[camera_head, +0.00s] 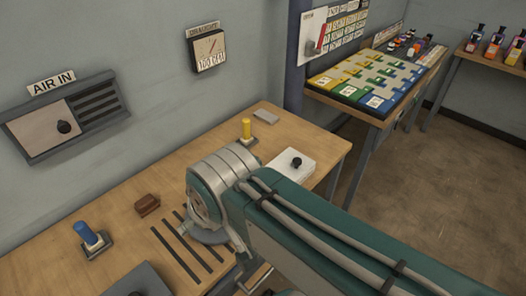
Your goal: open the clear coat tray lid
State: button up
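No label reading clear coat is legible here. A white flat box with a black knob on top (297,168) sits on the wooden bench (120,222), right of my arm; its top looks closed, and my arm is close in front of its lower left side. A dark grey flat box or lid (143,278) lies at the bottom edge, partly cut off, with a dark knob at the frame's edge. I cannot tell which one is the clear coat tray. My gripper is not visible; my green and grey arm reaches over the bench from the lower right.
On the bench stand a blue cylinder on a base (87,235), a brown block (147,204), a yellow cylinder (246,129) and dark slots (180,250). An AIR IN panel (65,118) and a gauge (207,47) hang on the wall. Floor (450,180) is clear at right.

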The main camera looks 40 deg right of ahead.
aim_at(291, 163)
jog(key=k+z, duration=0.1)
jog(key=z, duration=0.8)
jog(key=k+l+z, duration=0.1)
jog(key=z, duration=0.35)
jog(key=i+l+u, duration=0.1)
jog(key=l, duration=0.2)
jog(key=i+l, duration=0.15)
jog(key=l, duration=0.15)
jog(key=i+l+u, duration=0.15)
jog(key=l, duration=0.15)
jog(key=i+l+u, duration=0.1)
jog(key=l, duration=0.2)
